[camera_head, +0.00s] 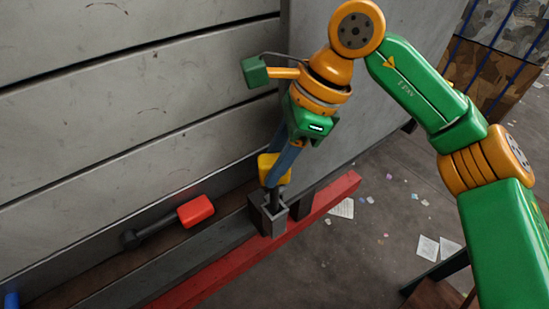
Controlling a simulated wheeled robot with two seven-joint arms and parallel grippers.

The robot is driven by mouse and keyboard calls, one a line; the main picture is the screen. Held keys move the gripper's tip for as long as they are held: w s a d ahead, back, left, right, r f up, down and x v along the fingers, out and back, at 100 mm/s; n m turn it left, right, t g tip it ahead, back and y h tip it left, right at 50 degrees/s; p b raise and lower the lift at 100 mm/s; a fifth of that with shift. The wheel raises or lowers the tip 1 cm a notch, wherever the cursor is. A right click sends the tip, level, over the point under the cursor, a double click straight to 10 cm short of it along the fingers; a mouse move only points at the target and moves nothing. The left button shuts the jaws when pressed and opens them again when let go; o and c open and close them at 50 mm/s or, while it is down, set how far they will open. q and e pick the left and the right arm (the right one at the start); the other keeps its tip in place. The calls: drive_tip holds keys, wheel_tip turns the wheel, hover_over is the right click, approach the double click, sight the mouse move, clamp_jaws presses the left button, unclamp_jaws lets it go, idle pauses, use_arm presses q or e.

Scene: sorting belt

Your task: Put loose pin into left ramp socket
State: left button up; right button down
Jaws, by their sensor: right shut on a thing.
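My right gripper (277,170) points down with its blue fingers shut on a yellow block-shaped head. I take this as the head of the loose pin (266,165). The pin stands roughly upright, and its dark shaft reaches down to the mouth of a square grey socket (268,217). The shaft's lower end is hidden by the socket walls, so I cannot tell how deep it sits. The socket is at the end of a dark beam. My left gripper is not in view.
A red-headed dark bar (195,211) lies along the ledge at left. A red rail (240,252) runs in front of the socket. A grey slatted surface (120,110) fills the upper left. A blue piece (11,300) shows at the lower left corner. Papers litter the floor.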

sight(275, 191)
drive_tip(key=shift+f+b, duration=3.3)
drive_tip(key=shift+f, duration=0.65)
drive_tip(key=shift+c, duration=2)
unclamp_jaws()
drive_tip(key=v, duration=0.7)
